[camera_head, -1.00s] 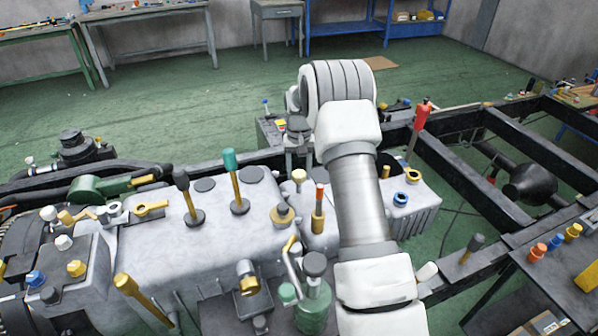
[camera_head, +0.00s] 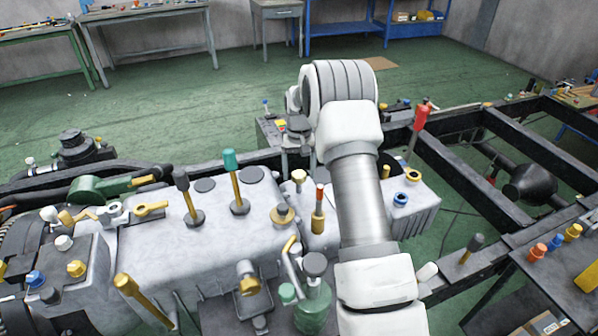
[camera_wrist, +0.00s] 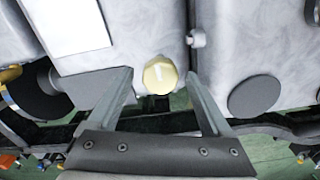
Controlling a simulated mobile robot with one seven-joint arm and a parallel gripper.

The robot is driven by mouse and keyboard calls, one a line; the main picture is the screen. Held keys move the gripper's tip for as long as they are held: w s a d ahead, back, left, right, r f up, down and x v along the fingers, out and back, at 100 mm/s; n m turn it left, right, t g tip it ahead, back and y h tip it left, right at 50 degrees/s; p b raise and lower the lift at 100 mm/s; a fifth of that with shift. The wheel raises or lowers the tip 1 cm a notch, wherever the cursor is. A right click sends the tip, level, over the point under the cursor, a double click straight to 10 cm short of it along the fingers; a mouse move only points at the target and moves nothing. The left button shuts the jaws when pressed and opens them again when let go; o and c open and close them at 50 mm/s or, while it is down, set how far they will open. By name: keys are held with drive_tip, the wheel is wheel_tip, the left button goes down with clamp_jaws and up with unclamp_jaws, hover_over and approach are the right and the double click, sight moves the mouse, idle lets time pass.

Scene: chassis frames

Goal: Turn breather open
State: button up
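A pale yellow hex-shaped cap with a light mark on its top, which looks like the breather (camera_wrist: 160,75), sits on the grey housing in the wrist view. My gripper (camera_wrist: 158,84) is open, with one finger to each side of the cap and visible gaps between. I cannot tell how far the fingertips are above it. In the head view a cream cap (camera_head: 299,175), probably the same one, shows just below my gripper (camera_head: 297,150), whose fingers are small and partly hidden there.
Levers with a green knob (camera_head: 229,159) and a black knob (camera_head: 181,178) stand on the housing to the left. A yellow-and-orange fitting (camera_head: 318,212) stands close to the cap. A red-handled lever (camera_head: 421,115) rises right of my arm. Black frame rails (camera_head: 470,185) lie at right.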

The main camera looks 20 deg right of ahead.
sight(299, 174)
wheel_tip(299, 174, up, 17)
drive_tip(key=p, duration=0.1)
drive_tip(key=shift+r, duration=0.2)
idle(0.4)
idle(0.3)
